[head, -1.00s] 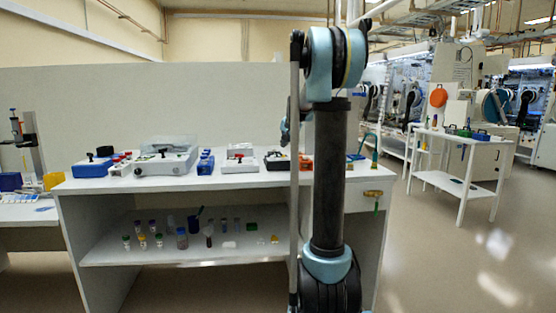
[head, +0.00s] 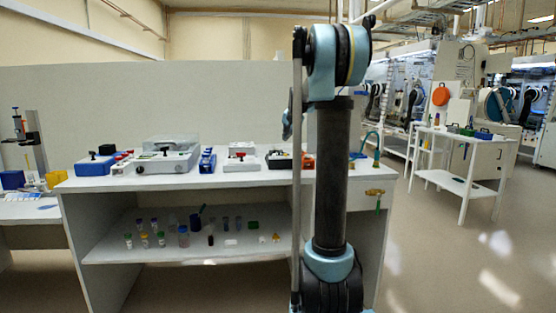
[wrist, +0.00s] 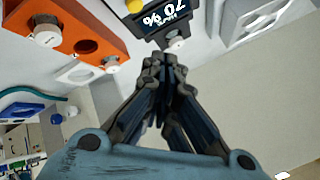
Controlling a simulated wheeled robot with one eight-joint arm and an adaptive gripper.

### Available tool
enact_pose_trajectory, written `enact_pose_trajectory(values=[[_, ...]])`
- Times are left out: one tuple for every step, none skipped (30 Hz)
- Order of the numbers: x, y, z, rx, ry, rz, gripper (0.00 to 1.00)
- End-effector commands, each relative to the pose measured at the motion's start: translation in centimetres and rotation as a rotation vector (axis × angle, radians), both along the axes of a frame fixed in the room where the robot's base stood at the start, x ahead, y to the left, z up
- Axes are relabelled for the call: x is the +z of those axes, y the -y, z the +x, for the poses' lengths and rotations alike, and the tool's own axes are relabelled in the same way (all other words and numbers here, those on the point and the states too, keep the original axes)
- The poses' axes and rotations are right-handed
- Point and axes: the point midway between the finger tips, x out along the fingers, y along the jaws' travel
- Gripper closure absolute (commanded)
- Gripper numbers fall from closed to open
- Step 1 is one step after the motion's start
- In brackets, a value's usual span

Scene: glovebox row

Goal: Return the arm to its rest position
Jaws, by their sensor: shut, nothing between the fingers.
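My arm (head: 331,180) stands upright in the head view, in front of the right part of the white bench (head: 120,185). My gripper is not clearly visible in the head view, where the arm hides part of the bench top. In the wrist view my gripper (wrist: 168,62) is shut and empty, its dark fingertips together.
Several instruments, including a grey lidded one (head: 167,155) and a blue box (head: 95,164), stand on the bench top. Vials (head: 183,237) stand on its lower shelf. A white cart (head: 462,160) stands at the right, with open floor (head: 440,260) in front.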

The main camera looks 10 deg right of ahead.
Motion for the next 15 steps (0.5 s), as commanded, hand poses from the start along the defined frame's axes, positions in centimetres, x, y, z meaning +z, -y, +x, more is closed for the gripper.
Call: enact_pose_trajectory(values=[[0.0, 0.0, -0.2, 0.002, -0.002, -0.001, 1.0], [-0.1, -0.1, -0.5, 0.004, -0.005, -0.004, 1.0], [-0.2, -0.2, -1.1, 0.009, -0.009, -0.009, 1.0], [-0.2, -0.3, -1.7, 0.015, -0.014, -0.013, 1.0], [-0.4, -0.4, -2.4, 0.023, -0.021, -0.019, 1.0], [-0.6, -0.7, -3.5, 0.033, -0.03, -0.029, 1.0], [-0.8, -0.8, -4.5, 0.041, -0.039, -0.036, 1.0], [-1.0, -1.0, -5.6, 0.052, -0.049, -0.045, 1.0], [-1.3, -1.3, -7.1, 0.067, -0.063, -0.057, 1.0], [-1.6, -1.4, -8.3, 0.078, -0.074, -0.067, 1.0], [-1.9, -1.6, -9.5, 0.09, -0.085, -0.077, 1.0], [-2.3, -1.8, -11.0, 0.106, -0.098, -0.09, 1.0], [-2.7, -2.0, -12.2, 0.117, -0.11, -0.1, 1.0], [-3.0, -2.1, -13.4, 0.129, -0.121, -0.11, 1.0], [-3.5, -2.3, -15.0, 0.144, -0.134, -0.122, 1.0]])
